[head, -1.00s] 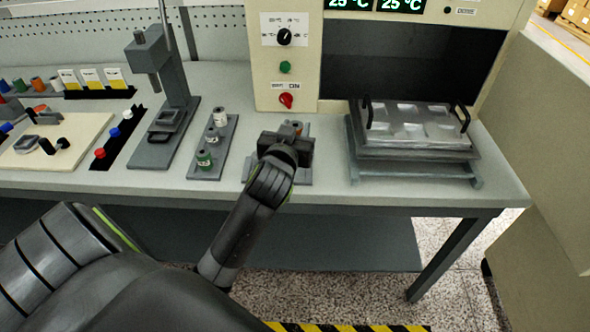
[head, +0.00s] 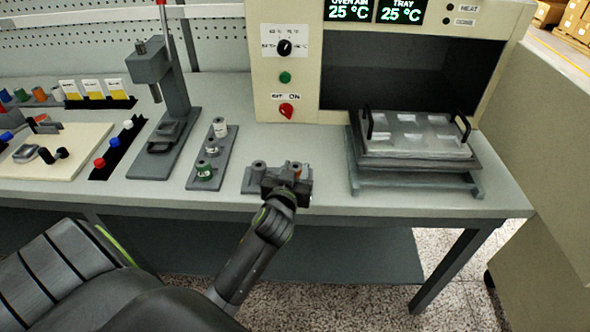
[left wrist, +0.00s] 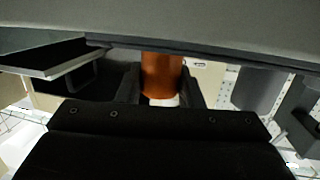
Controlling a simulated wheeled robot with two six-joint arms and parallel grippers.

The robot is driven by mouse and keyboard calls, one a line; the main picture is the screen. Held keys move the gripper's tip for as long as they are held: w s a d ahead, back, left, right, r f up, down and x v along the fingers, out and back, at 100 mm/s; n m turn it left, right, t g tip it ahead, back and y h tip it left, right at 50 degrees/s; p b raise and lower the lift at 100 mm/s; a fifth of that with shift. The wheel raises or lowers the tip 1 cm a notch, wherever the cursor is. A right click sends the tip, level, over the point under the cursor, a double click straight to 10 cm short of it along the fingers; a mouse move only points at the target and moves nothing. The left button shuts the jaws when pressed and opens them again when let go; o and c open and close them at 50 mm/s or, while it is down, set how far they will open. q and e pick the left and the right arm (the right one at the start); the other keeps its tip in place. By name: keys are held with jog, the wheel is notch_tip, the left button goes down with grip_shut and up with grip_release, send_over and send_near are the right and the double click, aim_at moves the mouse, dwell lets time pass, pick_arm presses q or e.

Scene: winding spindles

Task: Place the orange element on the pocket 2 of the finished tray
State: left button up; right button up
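The orange element (left wrist: 162,76) is a small upright cylinder with a pale end, between the two fingers of my left gripper (left wrist: 162,92) in the left wrist view. The fingers appear to touch it on both sides. In the head view, my left gripper (head: 290,176) is low at the right part of a small grey tray (head: 250,185), probably the finished tray. Only a bit of the orange element (head: 297,168) shows there. A grey spindle (head: 258,168) stands at that tray's left end. The gripper hides the pockets and whether the orange element touches the tray. My right gripper is out of view.
A second grey tray (head: 198,183) to the left holds white, grey and green-marked spindles. A press stand (head: 178,110) is further left. The oven (head: 285,60) stands behind, with a handled tray (head: 415,162) before it. The table's front edge is close.

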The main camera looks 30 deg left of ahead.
pick_arm(q)
jog(key=o, duration=0.4)
jog(key=shift+o, duration=0.2)
jog(key=shift+r, duration=0.15)
jog(key=shift+s+d, duration=0.15)
jog(key=shift+s, duration=0.15)
jog(key=v, duration=1.1)
jog(key=shift+b, duration=0.3)
jog(key=shift+s, duration=0.15)
